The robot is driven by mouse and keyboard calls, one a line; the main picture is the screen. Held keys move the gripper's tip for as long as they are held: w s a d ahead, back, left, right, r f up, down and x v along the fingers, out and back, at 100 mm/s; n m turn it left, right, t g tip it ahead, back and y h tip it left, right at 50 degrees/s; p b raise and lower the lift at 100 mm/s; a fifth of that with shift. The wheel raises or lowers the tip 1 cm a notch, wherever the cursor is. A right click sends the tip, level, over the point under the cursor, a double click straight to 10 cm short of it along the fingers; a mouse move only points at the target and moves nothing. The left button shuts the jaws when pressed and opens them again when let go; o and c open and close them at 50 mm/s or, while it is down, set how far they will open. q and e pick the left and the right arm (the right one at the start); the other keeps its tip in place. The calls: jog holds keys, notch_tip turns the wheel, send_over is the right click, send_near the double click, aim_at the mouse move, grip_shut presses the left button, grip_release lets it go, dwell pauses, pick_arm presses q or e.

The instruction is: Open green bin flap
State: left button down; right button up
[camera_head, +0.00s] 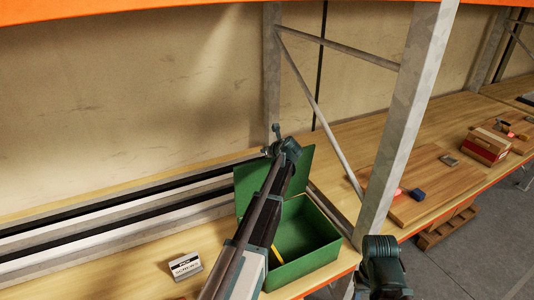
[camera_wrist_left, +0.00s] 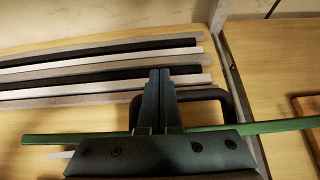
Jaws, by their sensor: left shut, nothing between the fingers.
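The green bin (camera_head: 303,238) stands on the wooden shelf with its top open, and part of its inside shows. Its green flap (camera_head: 299,172) stands raised at the back of the bin. In the left wrist view the flap (camera_wrist_left: 275,127) shows nearly edge-on as a long green strip, with a dark handle loop (camera_wrist_left: 216,94) on its far side. My left gripper (camera_wrist_left: 160,76) is shut and empty, its fingers across the flap's edge within the outline of the loop. I cannot tell whether they touch. My left arm covers part of the bin and flap in the head view.
Long grey and black rails (camera_head: 110,216) lie along the shelf to the left. A small labelled box (camera_head: 185,266) lies at the front. A metal rack post (camera_head: 405,115) rises right of the bin. Boards and a red box (camera_head: 485,146) sit farther right.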

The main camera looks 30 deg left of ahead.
dwell(0.3)
pick_arm(q)
jog(key=p+v, duration=0.7)
jog(key=v, duration=0.7)
jog(key=shift+a, duration=0.1)
jog(key=s+d+f+n+g+h+b, duration=0.3)
jog(key=s+d+f+n+b, duration=0.8)
jog(key=s+f, duration=0.5)
jog(key=s+d+f+n+g+h+b, duration=0.4)
jog(key=s+d+f+n+b, duration=0.6)
jog(key=s+d+f, duration=0.6)
jog(key=shift+f+n+h+b, duration=0.4)
jog(key=shift+f+b, duration=0.3)
jog(key=shift+b, duration=0.25)
